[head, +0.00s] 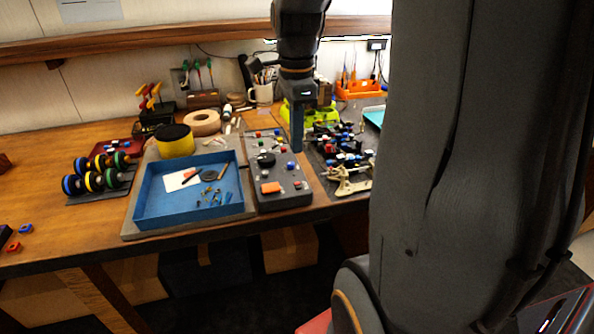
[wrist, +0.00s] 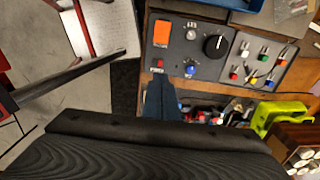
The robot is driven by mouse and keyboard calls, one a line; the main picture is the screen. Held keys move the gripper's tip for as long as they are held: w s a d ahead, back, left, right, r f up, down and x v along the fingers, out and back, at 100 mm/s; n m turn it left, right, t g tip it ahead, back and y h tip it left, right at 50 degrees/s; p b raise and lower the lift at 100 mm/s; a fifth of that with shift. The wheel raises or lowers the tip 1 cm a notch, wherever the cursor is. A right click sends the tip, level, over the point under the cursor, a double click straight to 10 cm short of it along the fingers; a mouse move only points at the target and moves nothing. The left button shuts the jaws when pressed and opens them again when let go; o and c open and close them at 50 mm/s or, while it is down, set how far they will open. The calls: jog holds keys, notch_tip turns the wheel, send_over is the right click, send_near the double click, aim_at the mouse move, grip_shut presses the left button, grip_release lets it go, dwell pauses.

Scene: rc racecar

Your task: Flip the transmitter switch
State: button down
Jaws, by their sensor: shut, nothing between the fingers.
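A dark grey control box (head: 283,203), which looks like the transmitter, lies on the workbench right of the blue tray. In the wrist view the same panel (wrist: 203,62) bears an orange rectangle (wrist: 162,34), a black dial (wrist: 216,46), a blue knob (wrist: 190,70) and several small coloured toggles (wrist: 263,52). A small red switch (wrist: 158,64) sits at its edge. I cannot tell which one is the task's switch. My gripper (head: 297,148) points down with shut blue fingers, empty, over the box's right side. In the wrist view its fingertips (wrist: 160,82) appear close to the red switch; contact is unclear.
A blue tray (head: 150,214) with small parts stands left of the box. A dark mat with clustered car parts (head: 345,150) lies to the right. Bare bench shows at far left.

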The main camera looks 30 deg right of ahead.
aim_at(298, 183)
notch_tip(298, 183, down, 10)
jog(key=shift+r+p, duration=0.25)
jog(key=shift+p, duration=0.65)
jog(key=shift+d, duration=0.15)
